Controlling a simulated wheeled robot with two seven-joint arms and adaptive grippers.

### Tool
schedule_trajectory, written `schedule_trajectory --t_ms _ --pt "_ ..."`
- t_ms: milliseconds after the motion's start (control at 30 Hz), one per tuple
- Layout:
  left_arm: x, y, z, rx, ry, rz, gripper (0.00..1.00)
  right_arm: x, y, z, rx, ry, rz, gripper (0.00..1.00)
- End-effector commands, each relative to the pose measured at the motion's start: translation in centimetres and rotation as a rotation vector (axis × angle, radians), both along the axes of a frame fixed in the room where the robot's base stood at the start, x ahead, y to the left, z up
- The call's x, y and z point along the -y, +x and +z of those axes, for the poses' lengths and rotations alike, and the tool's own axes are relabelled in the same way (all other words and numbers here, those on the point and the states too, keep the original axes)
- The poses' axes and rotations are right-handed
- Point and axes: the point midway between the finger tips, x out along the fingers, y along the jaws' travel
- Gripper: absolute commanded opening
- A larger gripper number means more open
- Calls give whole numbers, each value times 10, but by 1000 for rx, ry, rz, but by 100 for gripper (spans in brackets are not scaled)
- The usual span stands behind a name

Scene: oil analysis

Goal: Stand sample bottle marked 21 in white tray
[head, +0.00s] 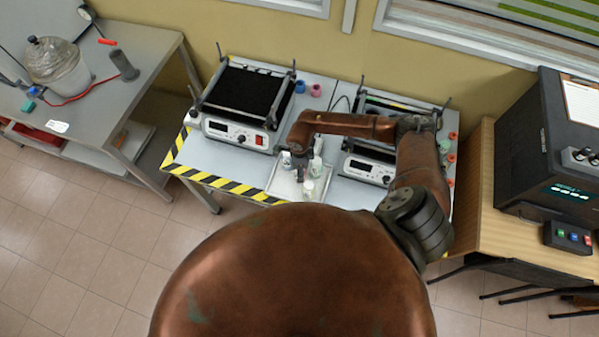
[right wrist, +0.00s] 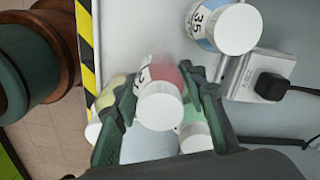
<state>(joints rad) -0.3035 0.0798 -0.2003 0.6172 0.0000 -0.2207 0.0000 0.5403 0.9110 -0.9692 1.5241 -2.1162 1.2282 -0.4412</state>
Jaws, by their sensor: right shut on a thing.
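The white tray (head: 283,187) lies on the lab table at the front, with small white-capped bottles in or beside it. My right gripper (head: 301,168) points down over the tray. In the right wrist view my right gripper (right wrist: 160,92) is shut on a white-capped bottle (right wrist: 160,106) with a red band; its dark number is only partly visible and I cannot read it. Yellow and green bottles (right wrist: 194,138) show behind the fingers. I cannot tell whether the held bottle touches the tray. My left gripper is not in view.
A bottle marked 35 (right wrist: 236,28) with blue on it stands near a grey plug box (right wrist: 265,76). Two shaker machines (head: 240,105) flank the tray's back side. Yellow-black tape (head: 215,182) marks the table edge. A black instrument (head: 545,150) stands at right.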

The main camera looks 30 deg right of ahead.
Motion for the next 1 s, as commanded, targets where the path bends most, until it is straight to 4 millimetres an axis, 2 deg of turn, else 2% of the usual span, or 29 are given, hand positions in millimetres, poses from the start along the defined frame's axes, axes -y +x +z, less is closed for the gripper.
schedule_trajectory --t_ms 133,533,567,667,1000 --pt "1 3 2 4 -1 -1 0 0 0 -15 0 0 -1 5" --pt "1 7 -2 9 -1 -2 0 0 1 -21 1 0 1 5" --pt "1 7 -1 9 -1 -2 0 0 1 -20 1 0 1 40" --pt "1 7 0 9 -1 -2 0 0 1 -20 1 0 1 46" --pt "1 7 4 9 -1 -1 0 0 0 -15 1 0 1 46"
